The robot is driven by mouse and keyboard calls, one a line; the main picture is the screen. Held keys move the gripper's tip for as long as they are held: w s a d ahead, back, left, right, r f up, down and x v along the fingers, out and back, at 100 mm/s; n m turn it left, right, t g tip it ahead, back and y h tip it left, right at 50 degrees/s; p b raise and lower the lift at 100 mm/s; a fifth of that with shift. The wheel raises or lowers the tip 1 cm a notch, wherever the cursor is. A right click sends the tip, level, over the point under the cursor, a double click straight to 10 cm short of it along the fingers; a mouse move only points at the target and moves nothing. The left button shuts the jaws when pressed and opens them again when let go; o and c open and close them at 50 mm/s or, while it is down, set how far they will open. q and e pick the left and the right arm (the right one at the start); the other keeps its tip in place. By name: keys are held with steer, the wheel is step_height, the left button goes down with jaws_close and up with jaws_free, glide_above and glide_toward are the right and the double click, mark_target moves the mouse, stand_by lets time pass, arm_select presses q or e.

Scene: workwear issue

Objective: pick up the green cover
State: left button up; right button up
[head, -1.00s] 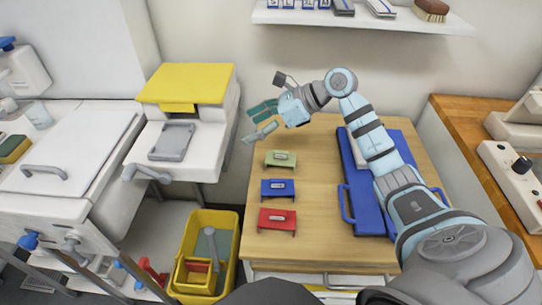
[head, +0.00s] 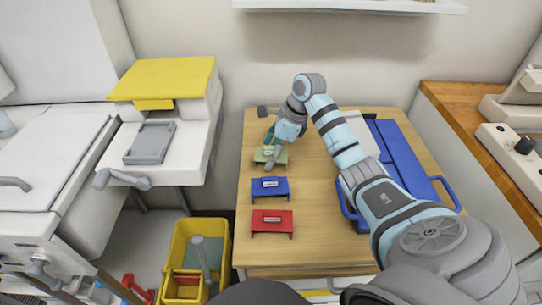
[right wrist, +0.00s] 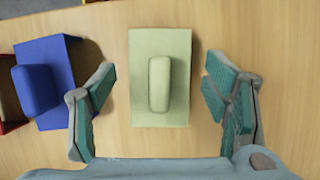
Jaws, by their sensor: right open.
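The green cover (head: 263,153) lies on the wooden table, the farthest of a row of covers. In the right wrist view the green cover (right wrist: 139,78) is pale green with a raised grip block on top. My right gripper (head: 272,151) is over it. In the right wrist view my open right gripper (right wrist: 162,85) has one finger on each side of the cover, with a gap on both sides and nothing between the pads but the cover. Whether the fingertips are at its height is hard to tell. My left gripper is not in view.
A blue cover (head: 268,194) and a red cover (head: 272,228) stand nearer on the table (head: 320,222). A blue tray-like item (head: 405,160) lies to the right, under my arm. A yellow bin (head: 178,248) stands on the floor at left.

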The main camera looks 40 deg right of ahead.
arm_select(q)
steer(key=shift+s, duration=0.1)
arm_select(e)
steer(key=c, duration=0.9)
steer(key=shift+o, duration=0.2)
steer(key=shift+r, duration=0.1)
